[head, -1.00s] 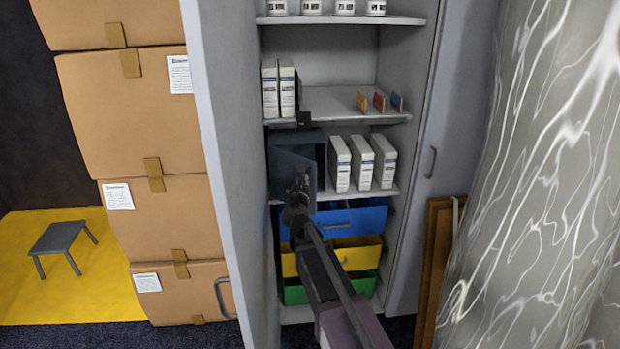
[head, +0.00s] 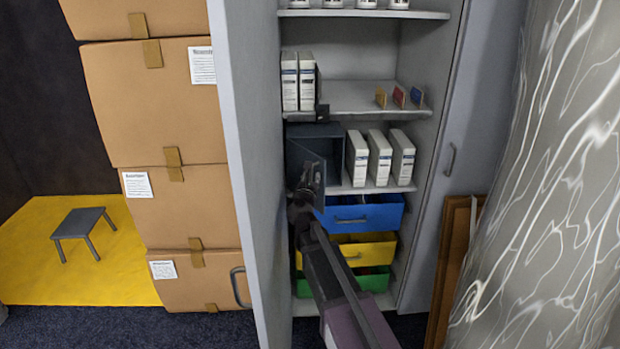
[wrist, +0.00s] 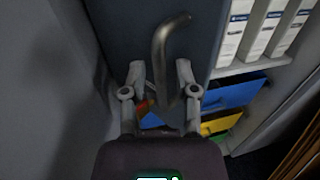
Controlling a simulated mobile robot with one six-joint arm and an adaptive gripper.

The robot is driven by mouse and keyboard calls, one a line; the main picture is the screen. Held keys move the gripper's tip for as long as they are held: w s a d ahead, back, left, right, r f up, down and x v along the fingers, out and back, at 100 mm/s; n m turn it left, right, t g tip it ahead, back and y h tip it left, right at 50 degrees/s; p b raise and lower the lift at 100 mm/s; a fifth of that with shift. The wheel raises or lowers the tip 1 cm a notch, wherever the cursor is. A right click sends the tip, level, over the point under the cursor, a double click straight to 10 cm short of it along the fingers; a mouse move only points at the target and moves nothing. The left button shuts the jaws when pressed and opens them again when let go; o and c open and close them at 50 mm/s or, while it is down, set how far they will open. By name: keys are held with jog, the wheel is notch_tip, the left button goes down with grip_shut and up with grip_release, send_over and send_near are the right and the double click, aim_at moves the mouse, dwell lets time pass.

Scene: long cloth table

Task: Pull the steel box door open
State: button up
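The dark grey steel box (head: 331,133) stands on the middle cabinet shelf at the left. Its door (head: 313,174) is partly open, hinged at the left and swung out toward me, with the dark inside showing above and to the right of it. My gripper (head: 305,190) is at the front of the door. In the wrist view the door (wrist: 206,28) fills the upper middle, and its curved metal handle (wrist: 160,52) comes down between my fingers (wrist: 160,75). The fingers are apart on either side of the handle and do not look closed on it.
White boxes (head: 380,160) stand right of the steel box. Blue (head: 375,216), yellow (head: 370,250) and green (head: 372,283) drawers lie below. A tall grey cabinet panel (head: 245,170) is close on the left, with stacked cartons (head: 155,110) beyond it.

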jog(key=shift+s, duration=0.1)
dwell(0.3)
jog(key=v, duration=1.1)
jog(key=shift+s, duration=0.4)
jog(key=shift+a, duration=0.15)
